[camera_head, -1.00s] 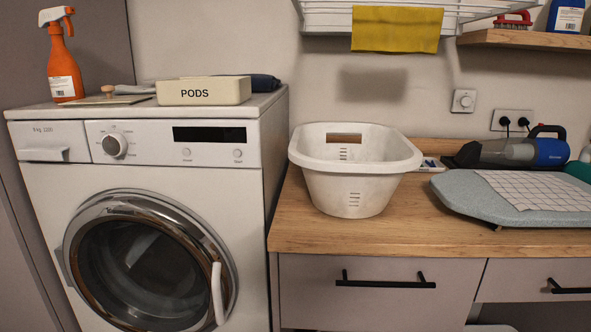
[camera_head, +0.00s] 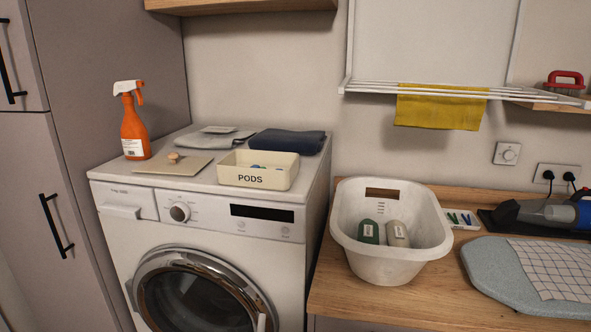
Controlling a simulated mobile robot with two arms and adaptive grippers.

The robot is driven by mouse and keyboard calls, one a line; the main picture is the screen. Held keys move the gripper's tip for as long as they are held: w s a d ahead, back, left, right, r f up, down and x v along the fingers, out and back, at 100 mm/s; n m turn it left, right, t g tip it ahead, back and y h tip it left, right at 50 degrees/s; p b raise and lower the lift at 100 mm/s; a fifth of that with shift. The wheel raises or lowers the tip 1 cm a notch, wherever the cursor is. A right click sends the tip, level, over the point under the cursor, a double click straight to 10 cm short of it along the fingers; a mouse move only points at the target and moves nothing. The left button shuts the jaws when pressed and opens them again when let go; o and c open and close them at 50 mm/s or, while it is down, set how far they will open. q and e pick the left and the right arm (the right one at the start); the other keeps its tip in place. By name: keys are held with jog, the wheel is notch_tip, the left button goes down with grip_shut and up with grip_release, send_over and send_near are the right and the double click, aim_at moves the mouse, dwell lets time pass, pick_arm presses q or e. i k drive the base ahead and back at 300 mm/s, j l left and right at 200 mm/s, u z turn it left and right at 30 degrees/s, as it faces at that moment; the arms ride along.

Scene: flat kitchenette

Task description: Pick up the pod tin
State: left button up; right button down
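The pod tin (camera_head: 258,180) is a cream, open-topped rectangular box marked "PODS". It stands upright on top of the white washing machine (camera_head: 203,222), near its front edge. A few small bluish items show inside it, too small to tell apart. A beige flat board with a round wooden knob (camera_head: 174,162), which looks like a lid, lies to the left of the tin. Neither of my grippers is in view.
An orange spray bottle (camera_head: 134,125) stands left of the tin, and folded dark cloth (camera_head: 287,141) lies behind it. A white laundry basket (camera_head: 436,246) holding two bottles sits on the wooden counter (camera_head: 337,284) to the right. A drying rack (camera_head: 371,87) with a yellow cloth (camera_head: 441,108) hangs above.

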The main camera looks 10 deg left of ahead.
aim_at(234, 170)
jog(key=k+l+u, duration=0.2)
jog(key=k+u, duration=0.25)
jog(key=k+l+u, duration=0.1)
jog(key=k+u, duration=0.15)
jog(key=u, duration=0.2)
jog(key=k+u, duration=0.45)
jog(key=i+j, duration=0.05)
jog(key=i, duration=0.05)
